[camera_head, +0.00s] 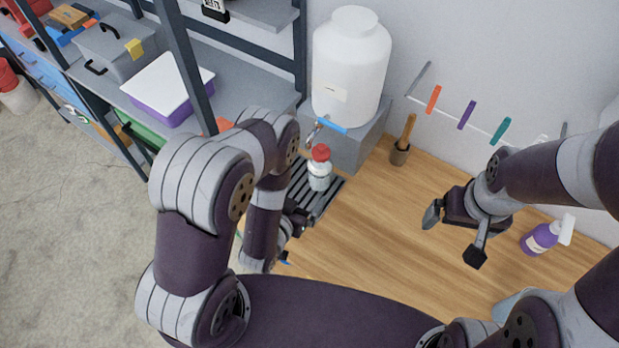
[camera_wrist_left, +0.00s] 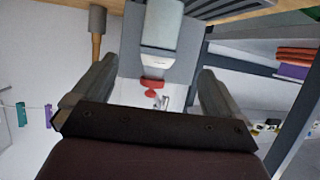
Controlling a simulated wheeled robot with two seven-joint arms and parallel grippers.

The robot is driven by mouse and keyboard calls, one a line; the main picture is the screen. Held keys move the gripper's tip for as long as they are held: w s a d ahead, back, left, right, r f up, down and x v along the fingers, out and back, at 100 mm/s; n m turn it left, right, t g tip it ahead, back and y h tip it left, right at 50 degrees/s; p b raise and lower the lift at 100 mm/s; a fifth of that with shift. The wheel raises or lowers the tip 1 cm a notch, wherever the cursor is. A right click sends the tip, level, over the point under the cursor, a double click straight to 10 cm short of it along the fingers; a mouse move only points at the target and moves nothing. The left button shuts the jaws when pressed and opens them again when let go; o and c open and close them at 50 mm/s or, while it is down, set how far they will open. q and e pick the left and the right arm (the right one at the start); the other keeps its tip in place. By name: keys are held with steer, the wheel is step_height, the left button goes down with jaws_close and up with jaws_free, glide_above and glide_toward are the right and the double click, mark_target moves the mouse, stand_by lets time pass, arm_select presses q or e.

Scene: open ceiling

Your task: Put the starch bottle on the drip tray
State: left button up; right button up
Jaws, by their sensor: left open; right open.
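The starch bottle (camera_head: 319,175), white with a red cap, stands upright on the dark slatted drip tray (camera_head: 327,199), in front of the big container's tap. My left gripper (camera_head: 302,217) is open and low, just on the near side of the bottle, partly hidden by its own arm. In the left wrist view, which is upside down, the bottle (camera_wrist_left: 161,30) shows between the spread fingers, apart from them. My right gripper (camera_head: 454,236) is open and empty above the wooden bench on the right. The left part of the tray is hidden by my left arm.
A large white container (camera_head: 350,65) stands on a grey block (camera_head: 345,148) behind the tray. A wooden-handled tool in a cup (camera_head: 400,153) and a purple spray bottle (camera_head: 541,238) are further right. Shelving (camera_head: 245,85) lies to the left. The middle of the bench (camera_head: 375,225) is clear.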

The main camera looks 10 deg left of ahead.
arm_select(q)
steer(key=w+a+r+n+g+y, duration=0.1)
steer(key=w+r+g, duration=0.15)
steer(key=r, duration=0.25)
steer(key=w+a+r+g+y, duration=0.1)
steer(key=w+a+r+g, duration=0.1)
steer(key=r+g, duration=0.25)
steer(key=s+a+r+n+g, duration=0.15)
steer(key=s+r+g, duration=0.35)
steer(key=s+r, duration=0.75)
step_height(320, 180, down, 8)
steer(key=b, duration=0.5)
steer(key=shift+s+a+r+y, duration=0.25)
steer(key=shift+s+a+y, duration=0.05)
arm_select(e)
steer(key=f, duration=0.5)
steer(key=shift+w+f, duration=0.2)
arm_select(q)
steer(key=shift+m, duration=0.25)
